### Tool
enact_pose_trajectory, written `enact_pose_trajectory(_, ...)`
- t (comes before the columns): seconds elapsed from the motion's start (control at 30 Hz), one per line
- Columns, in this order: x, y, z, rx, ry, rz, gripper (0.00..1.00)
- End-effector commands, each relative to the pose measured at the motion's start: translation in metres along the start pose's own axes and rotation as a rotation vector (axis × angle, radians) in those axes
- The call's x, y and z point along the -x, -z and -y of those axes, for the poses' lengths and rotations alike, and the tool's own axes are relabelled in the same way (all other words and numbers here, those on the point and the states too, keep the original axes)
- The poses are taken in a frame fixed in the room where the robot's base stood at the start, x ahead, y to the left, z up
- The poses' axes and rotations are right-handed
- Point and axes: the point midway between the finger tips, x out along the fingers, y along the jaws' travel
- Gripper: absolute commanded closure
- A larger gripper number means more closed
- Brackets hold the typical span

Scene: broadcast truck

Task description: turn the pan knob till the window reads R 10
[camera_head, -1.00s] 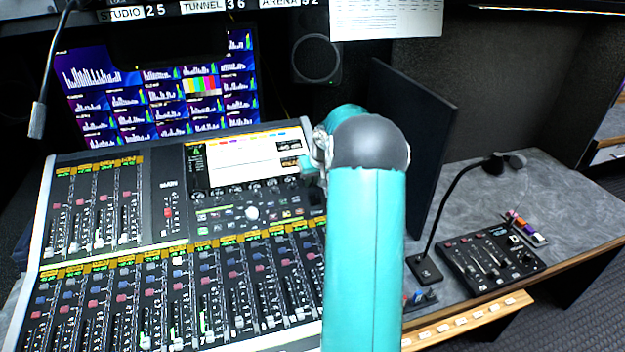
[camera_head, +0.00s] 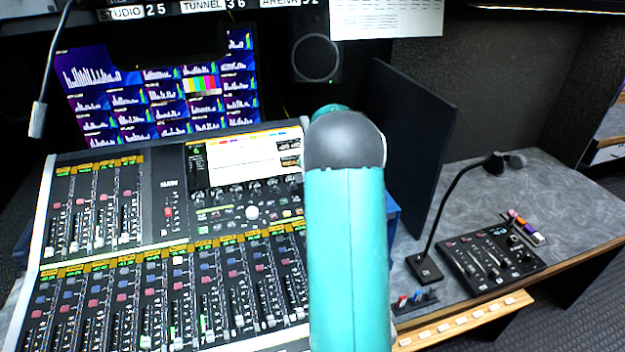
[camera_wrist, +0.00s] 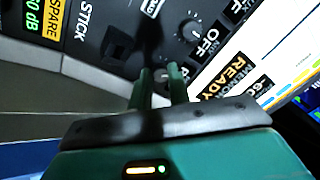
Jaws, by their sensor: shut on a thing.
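In the wrist view my gripper (camera_wrist: 160,86) is shut on a small, dark, knob-like thing at the console panel. The fingers and shadow mostly hide it, and I cannot confirm from its label that it is the pan knob. I cannot find any window reading R or L. In the head view my teal arm covers the console's right side and hides the gripper.
The mixing console (camera_head: 150,246) has faders and a screen (camera_head: 240,160). To the right, a dark upright panel (camera_head: 412,150), a gooseneck microphone (camera_head: 430,230) and a small fader box (camera_head: 490,258) stand on the grey desk. A "READY" label (camera_wrist: 222,77) lies right of the fingers.

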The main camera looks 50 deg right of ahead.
Motion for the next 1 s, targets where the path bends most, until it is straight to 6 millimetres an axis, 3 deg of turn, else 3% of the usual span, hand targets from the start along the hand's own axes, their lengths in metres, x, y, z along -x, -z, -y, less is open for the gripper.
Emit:
enact_pose_trajectory(0.73, -0.0005, -0.0016, 0.0003, -0.107, 0.000, -0.006, 1.00)
enact_pose_trajectory(0.77, -0.0005, -0.0016, 0.0003, -0.106, 0.000, -0.006, 0.80)
enact_pose_trajectory(0.87, -0.0005, -0.0015, 0.0003, -0.106, 0.000, -0.007, 0.60)
enact_pose_trajectory(1.0, -0.0003, -0.0011, 0.0003, -0.106, 0.000, -0.008, 0.60)
